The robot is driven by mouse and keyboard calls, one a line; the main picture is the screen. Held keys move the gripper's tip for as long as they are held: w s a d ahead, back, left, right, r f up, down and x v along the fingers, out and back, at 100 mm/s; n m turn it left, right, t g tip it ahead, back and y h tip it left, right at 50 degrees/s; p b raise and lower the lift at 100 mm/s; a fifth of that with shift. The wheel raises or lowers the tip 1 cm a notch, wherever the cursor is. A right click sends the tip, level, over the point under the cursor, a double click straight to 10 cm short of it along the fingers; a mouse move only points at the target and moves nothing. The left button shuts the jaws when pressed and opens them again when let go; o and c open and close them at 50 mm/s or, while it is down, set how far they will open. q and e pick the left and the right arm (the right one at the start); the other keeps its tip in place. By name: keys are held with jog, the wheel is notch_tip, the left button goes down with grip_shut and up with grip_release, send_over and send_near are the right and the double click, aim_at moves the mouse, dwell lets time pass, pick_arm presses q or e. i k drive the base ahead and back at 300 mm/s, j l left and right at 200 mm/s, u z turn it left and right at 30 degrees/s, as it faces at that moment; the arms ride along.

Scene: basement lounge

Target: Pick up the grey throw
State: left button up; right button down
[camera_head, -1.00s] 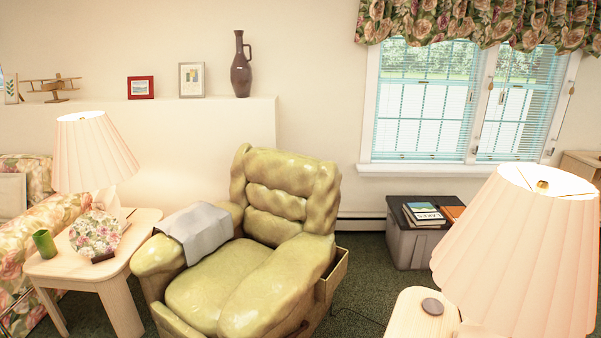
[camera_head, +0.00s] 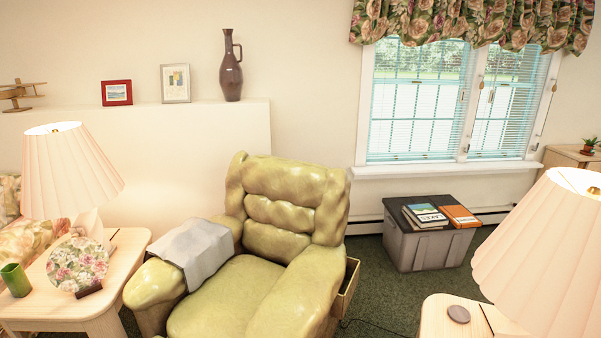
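The grey throw (camera_head: 195,248) lies draped over the left armrest of the green recliner (camera_head: 240,285). It is a light grey cloth, spread over the top of the armrest and hanging a little down its inner side. Neither of my grippers shows in the head view.
A wooden side table (camera_head: 122,258) stands left of the recliner, with a lamp (camera_head: 70,175), a floral plate (camera_head: 78,265) and a green cup (camera_head: 15,280). Another side table (camera_head: 437,315) with a lamp (camera_head: 545,255) is at the lower right. Green carpet lies between.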

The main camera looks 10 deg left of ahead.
aim_at(198, 247)
jog(key=i+j+z, duration=0.1)
jog(key=j+z, duration=0.25)
jog(key=j, duration=1.3)
jog(key=k+j+z, duration=0.1)
jog(key=j+z, duration=0.25)
jog(key=j, duration=1.25)
jog(key=i+j+z, duration=0.15)
jog(key=j, duration=0.4)
jog(key=j+z, duration=0.1)
jog(key=j, duration=0.45)
jog(key=i+j+z, duration=0.1)
jog(key=i+j, duration=0.15)
jog(key=i+j+z, duration=0.1)
jog(key=i+j, duration=0.15)
jog(key=j, duration=0.2)
